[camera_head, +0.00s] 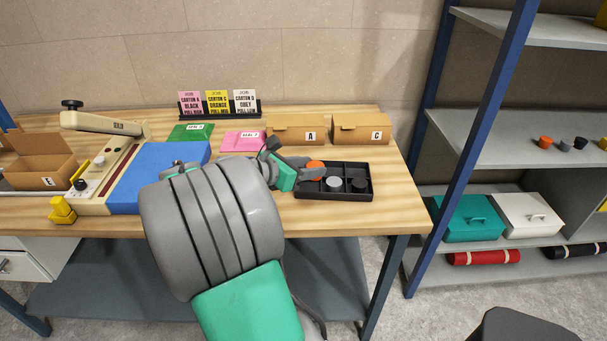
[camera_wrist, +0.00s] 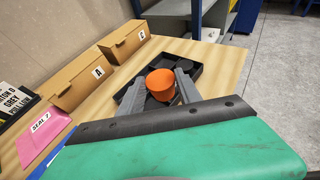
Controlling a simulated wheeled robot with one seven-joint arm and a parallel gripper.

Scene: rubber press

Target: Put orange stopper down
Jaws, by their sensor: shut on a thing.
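The orange stopper (camera_wrist: 161,84) is between the two fingertips of my gripper (camera_wrist: 160,92) in the wrist view, and my gripper is shut on it. In the head view the orange stopper (camera_head: 315,164) shows at the upper left of the black tray (camera_head: 359,195). My gripper (camera_head: 312,172) reaches in from the left over the tray's left part. The tray is divided into compartments and holds a grey stopper (camera_head: 334,183) and a dark stopper (camera_head: 360,184). I cannot tell whether the orange stopper touches the tray floor.
Carton A (camera_head: 296,130) and carton C (camera_head: 360,129) stand behind the tray. A pink card (camera_head: 242,141), a green card (camera_head: 191,132) and a blue pad (camera_head: 160,170) lie to the left. A shelf (camera_head: 520,140) with several stoppers stands at the right. The tabletop right of the tray is clear.

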